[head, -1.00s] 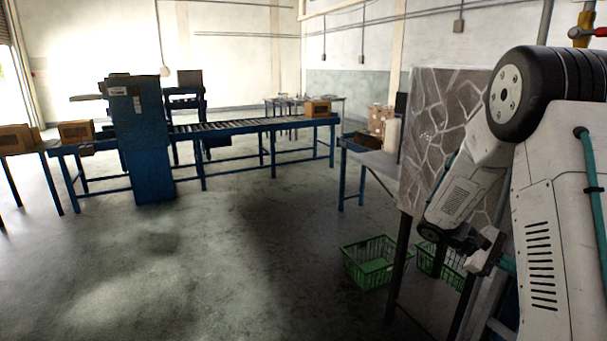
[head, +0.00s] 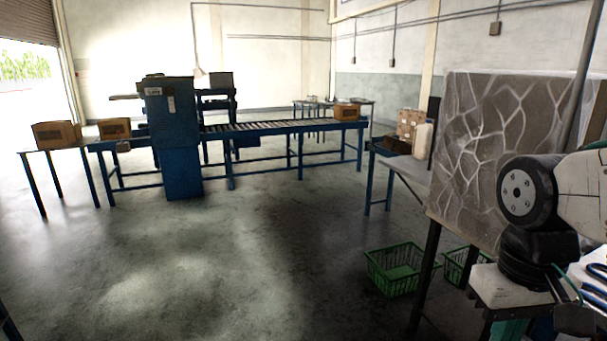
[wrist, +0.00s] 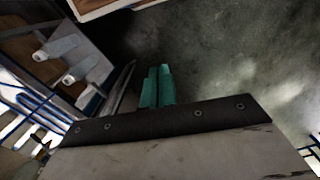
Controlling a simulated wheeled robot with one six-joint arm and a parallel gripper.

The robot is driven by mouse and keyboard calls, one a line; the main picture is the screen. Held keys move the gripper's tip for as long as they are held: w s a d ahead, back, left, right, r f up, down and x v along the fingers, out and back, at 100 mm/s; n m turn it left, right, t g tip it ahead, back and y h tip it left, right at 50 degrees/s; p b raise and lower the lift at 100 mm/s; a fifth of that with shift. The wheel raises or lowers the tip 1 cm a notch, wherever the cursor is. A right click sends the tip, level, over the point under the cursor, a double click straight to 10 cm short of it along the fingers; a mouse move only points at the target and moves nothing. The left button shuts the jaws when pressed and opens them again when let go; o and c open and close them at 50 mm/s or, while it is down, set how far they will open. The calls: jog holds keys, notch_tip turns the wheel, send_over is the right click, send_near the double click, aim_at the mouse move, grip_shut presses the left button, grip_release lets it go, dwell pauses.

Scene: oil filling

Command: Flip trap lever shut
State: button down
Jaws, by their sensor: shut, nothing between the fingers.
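The trap lever cannot be made out in either current view. My gripper (wrist: 158,86) shows in the wrist view as two teal fingers side by side. They are shut and empty, over grey floor.
In the head view a stone-patterned panel (head: 480,150) stands beside my arm. Green baskets (head: 395,268) lie on the floor. A blue roller conveyor (head: 280,126) crosses the back. The middle floor is open. White bottles (wrist: 88,68) show in the wrist view.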

jog(key=shift+s+a+r+t, duration=0.7)
jog(key=shift+s+r, duration=0.05)
jog(key=shift+s, duration=0.15)
jog(key=c, duration=2)
grip_release()
jog(key=shift+s+a+r, duration=0.1)
jog(key=shift+r, duration=0.2)
jog(key=o, duration=0.5)
jog(key=shift+r+n+t, duration=0.1)
jog(key=shift+n+t, duration=0.2)
jog(key=shift+o, duration=0.2)
